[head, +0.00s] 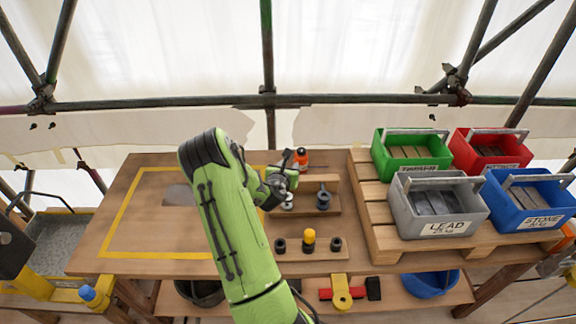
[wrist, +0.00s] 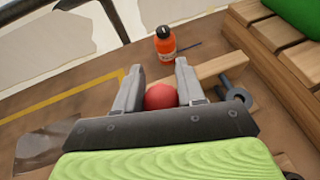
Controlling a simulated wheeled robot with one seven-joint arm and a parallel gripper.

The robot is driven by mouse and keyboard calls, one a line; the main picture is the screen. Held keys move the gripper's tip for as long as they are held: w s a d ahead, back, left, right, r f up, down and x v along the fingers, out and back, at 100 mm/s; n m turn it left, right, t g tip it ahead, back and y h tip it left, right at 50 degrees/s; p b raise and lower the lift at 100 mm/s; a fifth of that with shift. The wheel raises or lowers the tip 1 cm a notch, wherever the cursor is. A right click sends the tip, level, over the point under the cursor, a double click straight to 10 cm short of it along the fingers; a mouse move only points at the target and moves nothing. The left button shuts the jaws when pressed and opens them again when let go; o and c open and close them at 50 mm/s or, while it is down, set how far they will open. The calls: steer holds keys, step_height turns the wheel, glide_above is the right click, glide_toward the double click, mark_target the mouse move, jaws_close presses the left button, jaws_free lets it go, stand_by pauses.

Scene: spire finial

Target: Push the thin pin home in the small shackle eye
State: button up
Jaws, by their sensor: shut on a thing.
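My gripper (wrist: 160,85) is shut on a round red knob (wrist: 160,97), which sits between the two grey fingers in the wrist view. The knob may be the head of the thin pin; its shank is hidden behind my gripper. In the head view my gripper (head: 285,182) is over the left part of a small wooden stand (head: 306,212). A pale metal piece (head: 287,203) shows just under it, too small to identify. A dark shackle-like fitting (head: 323,200) stands at the stand's right; it also shows in the wrist view (wrist: 235,93). I cannot tell which holds the small eye.
An orange bottle (head: 301,158) stands behind the stand. A front board (head: 310,254) carries two dark fittings and a yellow-topped one. A pallet (head: 382,225) with several labelled crates is at the right. The table's yellow-outlined area (head: 140,220) at the left is largely clear.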

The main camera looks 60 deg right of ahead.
steer(key=shift+f+b, duration=0.35)
steer(key=shift+f, duration=0.55)
steer(key=shift+p, duration=0.7)
stand_by(0.6)
steer(key=shift+f+b, duration=2.55)
steer(key=shift+f, duration=0.95)
steer(key=o, duration=1.1)
steer(key=shift+o, duration=0.2)
steer(key=shift+a+r, duration=0.1)
steer(key=shift+a, duration=0.05)
steer(key=p+v, duration=0.3)
steer(key=v, duration=1.2)
steer(key=shift+a, duration=0.2)
